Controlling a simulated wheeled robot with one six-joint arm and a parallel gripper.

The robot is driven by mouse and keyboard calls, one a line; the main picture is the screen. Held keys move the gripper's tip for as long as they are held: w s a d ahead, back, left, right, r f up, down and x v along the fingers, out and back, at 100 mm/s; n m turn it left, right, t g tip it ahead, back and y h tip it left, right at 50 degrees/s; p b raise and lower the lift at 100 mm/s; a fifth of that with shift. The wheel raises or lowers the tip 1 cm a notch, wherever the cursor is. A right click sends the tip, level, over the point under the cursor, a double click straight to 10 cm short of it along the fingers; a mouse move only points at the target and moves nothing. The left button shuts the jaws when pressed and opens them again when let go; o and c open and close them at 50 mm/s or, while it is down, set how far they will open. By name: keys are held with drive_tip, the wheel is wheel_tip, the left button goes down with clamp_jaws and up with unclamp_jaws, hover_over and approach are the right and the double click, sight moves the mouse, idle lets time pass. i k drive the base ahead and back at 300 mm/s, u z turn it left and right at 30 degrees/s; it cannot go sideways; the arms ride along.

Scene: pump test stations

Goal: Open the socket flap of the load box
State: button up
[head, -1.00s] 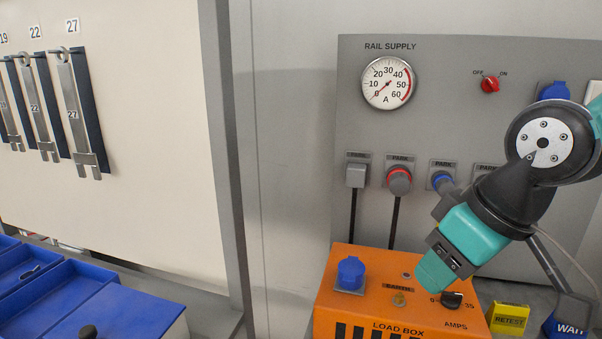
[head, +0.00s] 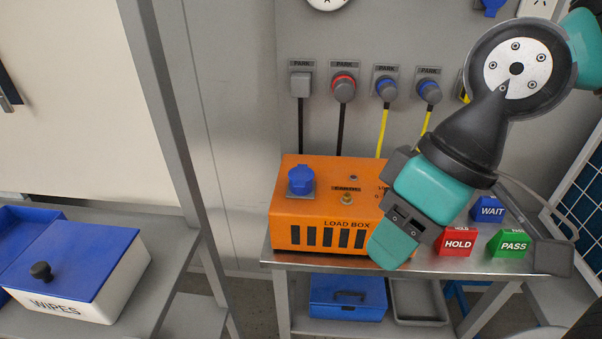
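The orange load box (head: 300,215) sits on a metal bench in the head view. Its blue socket flap (head: 301,178) is on the top at the left, over a grey square plate, and looks closed. My gripper (head: 393,249) hangs down in front of the right part of the box in the picture, with its teal end low. It is right of the flap and apart from it. The arm hides the right side of the box, including most of its knob area. I cannot make out the gap between the fingertips, and nothing held shows.
Parked plugs (head: 343,87) with cables hang on the grey panel behind the box. HOLD (head: 457,243), PASS (head: 509,244) and WAIT (head: 488,209) blocks stand to the right. A wipes box (head: 90,285) is on the left bench. The space above the flap is clear.

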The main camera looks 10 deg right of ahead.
sight(300, 174)
drive_tip(key=u, duration=0.15)
drive_tip(key=k, duration=0.5)
drive_tip(key=u, duration=0.6)
drive_tip(key=k, duration=0.7)
drive_tip(key=z, duration=0.8)
drive_tip(key=i, duration=1.6)
drive_tip(key=u, duration=0.7)
